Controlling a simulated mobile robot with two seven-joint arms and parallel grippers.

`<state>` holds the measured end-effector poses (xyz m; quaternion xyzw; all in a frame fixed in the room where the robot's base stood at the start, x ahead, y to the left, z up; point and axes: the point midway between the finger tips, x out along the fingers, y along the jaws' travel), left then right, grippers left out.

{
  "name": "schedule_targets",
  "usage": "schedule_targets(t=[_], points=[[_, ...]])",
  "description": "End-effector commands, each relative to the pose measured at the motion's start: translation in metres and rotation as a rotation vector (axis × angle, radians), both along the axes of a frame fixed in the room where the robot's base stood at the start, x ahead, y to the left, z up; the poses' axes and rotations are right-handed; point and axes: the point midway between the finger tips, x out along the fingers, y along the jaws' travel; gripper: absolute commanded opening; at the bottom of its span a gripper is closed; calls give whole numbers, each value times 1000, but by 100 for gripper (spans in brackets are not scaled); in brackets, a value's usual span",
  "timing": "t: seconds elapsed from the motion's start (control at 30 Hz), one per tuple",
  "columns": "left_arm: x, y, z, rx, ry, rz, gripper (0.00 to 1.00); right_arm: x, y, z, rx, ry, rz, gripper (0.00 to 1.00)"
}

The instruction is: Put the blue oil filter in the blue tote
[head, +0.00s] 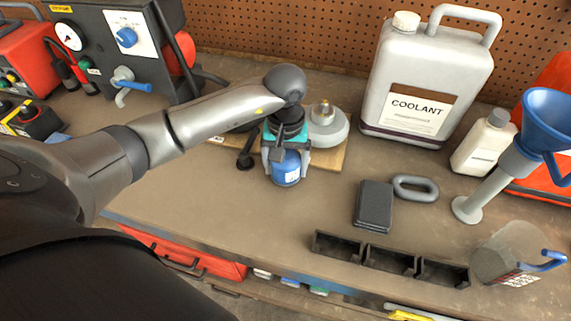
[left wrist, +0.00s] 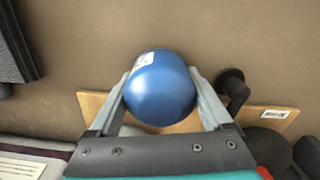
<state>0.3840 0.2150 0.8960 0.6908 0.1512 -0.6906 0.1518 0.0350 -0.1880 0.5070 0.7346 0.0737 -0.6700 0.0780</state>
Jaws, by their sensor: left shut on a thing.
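The blue oil filter (head: 286,169) is a short blue cylinder with a white label. It is upright between the fingers of my left gripper (head: 283,163), near a wooden board on the bench. In the left wrist view the filter (left wrist: 160,90) shows its rounded blue end, with one finger of the left gripper (left wrist: 163,84) on each side. The gripper is shut on it. I cannot tell whether the filter touches the bench. I do not make out a blue tote in either view. My right gripper is not in view.
Behind the filter are the wooden board (head: 325,158) and a grey round part with a brass tip (head: 326,125). A coolant jug (head: 420,80) stands at the back. A dark block (head: 373,205), a grey link (head: 415,188) and a black divided tray (head: 388,259) lie to the right.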

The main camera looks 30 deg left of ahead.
Motion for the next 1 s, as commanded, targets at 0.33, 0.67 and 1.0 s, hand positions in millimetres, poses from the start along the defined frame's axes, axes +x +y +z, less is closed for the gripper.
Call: schedule_targets(t=[0.33,0.67,1.0], points=[[0,0,-3,0,1,-1,100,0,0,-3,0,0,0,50],[0,0,2,0,1,0,100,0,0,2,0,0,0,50],[2,1,71,2,-6,0,100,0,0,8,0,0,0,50]])
